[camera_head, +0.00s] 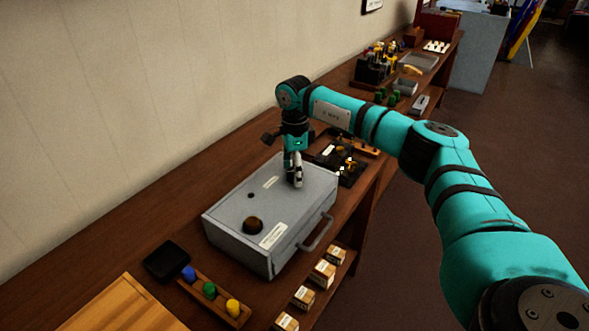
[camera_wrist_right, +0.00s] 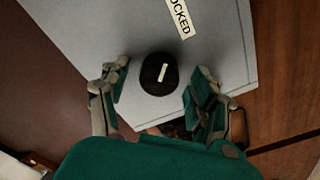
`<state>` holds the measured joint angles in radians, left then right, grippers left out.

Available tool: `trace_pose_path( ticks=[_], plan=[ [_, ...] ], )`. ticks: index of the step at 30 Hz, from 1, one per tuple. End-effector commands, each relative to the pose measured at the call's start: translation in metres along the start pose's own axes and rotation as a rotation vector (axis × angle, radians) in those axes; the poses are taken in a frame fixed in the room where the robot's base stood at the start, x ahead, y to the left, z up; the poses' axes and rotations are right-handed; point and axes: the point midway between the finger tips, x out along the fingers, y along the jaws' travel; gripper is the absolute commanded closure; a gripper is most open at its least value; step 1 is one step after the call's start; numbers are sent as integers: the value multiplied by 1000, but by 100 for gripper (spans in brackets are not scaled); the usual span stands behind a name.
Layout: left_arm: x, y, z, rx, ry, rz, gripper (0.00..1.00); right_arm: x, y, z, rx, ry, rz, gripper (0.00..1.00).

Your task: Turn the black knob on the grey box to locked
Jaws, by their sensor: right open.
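The grey box (camera_head: 230,214) lies on the wooden bench, with a pull handle on its front side. My right gripper (camera_head: 297,182) points down over the box's far part. In the right wrist view, the black knob (camera_wrist_right: 152,82) with a short white mark lies between the spread fingers of the right gripper (camera_wrist_right: 166,76). The fingers look apart from the knob. The mark runs nearly upright, leaning slightly right at its top. A white label (camera_wrist_right: 179,18) reading "OCKED" is partly cut off. In the head view the gripper hides this knob. My left gripper is out of view.
A dark brown round part (camera_head: 253,225) sits on the box's near part beside another label. A black tray (camera_head: 166,261), a rack with coloured pegs (camera_head: 214,301) and several small boxes (camera_head: 323,273) stand nearer. A black tray with small parts (camera_head: 352,172) lies beyond.

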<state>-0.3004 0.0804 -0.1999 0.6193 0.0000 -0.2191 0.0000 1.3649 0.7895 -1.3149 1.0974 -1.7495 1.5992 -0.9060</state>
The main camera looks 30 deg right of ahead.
Motion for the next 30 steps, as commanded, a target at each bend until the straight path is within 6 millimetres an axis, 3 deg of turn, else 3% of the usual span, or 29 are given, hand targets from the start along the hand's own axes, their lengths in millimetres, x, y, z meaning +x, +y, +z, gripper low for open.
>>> trace_pose_path(
  ticks=[5, 18, 24, 30],
  plan=[
    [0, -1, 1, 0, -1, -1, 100, -13, 0, 0, 0, -1, -1, 36],
    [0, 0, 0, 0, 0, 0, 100, -100, -1, 0, 0, -2, -3, 36],
    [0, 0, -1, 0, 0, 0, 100, -118, -1, 0, -1, -1, -1, 36],
    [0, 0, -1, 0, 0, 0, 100, -120, 0, 0, -1, 0, 0, 36]
  ],
)
